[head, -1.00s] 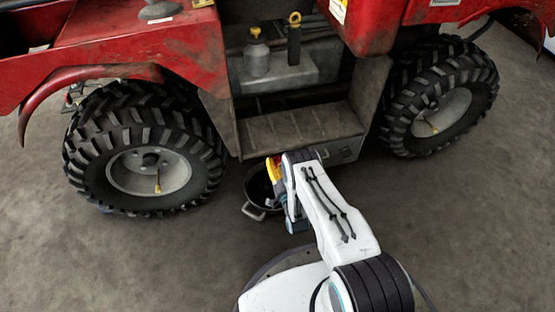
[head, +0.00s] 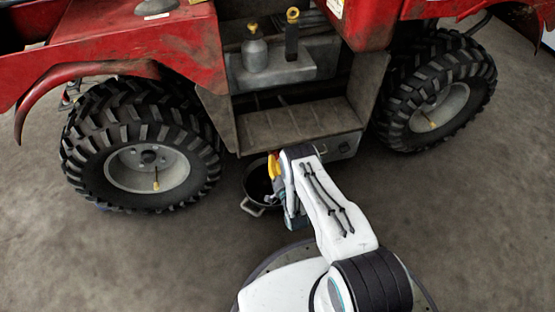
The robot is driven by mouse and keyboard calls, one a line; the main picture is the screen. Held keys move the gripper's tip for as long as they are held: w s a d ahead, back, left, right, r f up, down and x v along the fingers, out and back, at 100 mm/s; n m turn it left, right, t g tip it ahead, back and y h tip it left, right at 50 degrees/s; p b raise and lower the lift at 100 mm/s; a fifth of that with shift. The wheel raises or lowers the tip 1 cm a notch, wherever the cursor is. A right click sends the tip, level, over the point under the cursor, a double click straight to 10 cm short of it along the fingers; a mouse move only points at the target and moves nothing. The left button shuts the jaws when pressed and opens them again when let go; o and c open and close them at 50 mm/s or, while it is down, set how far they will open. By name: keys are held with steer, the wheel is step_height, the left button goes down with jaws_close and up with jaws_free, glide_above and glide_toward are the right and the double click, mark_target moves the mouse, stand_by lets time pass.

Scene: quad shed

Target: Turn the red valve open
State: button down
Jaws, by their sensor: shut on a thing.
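My gripper (head: 277,178) is low at the front of the red quad's step, beside the black pan on the floor. It is mostly behind my white arm, with a yellow part showing on its left. A small red patch (head: 274,155), which looks like part of the red valve, shows right at the gripper. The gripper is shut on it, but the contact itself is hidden. The valve's handle angle cannot be made out.
The red quad (head: 130,45) fills the back, with big black tyres (head: 140,150) at left and right (head: 440,95). The step (head: 295,128) juts out above a black pan (head: 258,185). A grey bottle (head: 254,52) stands on the ledge above. The floor at left and right is clear.

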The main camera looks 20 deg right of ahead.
steer(key=shift+w+r+p, duration=0.15)
steer(key=shift+r+p, duration=0.1)
steer(key=shift+p, duration=0.05)
steer(key=shift+r+n+p, duration=0.15)
steer(key=shift+n+p, duration=0.5)
steer(key=shift+n, duration=0.05)
steer(key=shift+w+a+r+n+p, duration=0.1)
steer(key=shift+n+p, duration=0.6)
steer(key=shift+n, duration=0.55)
steer(key=shift+w+r+n+p, duration=0.1)
steer(key=shift+n+p, duration=0.55)
steer(key=shift+n, duration=0.6)
steer(key=c, duration=1.1)
jaws_free()
steer(key=shift+s+a+f, duration=0.1)
steer(key=shift+f, duration=0.05)
steer(key=shift+s+f, duration=0.1)
steer(key=shift+f, duration=0.05)
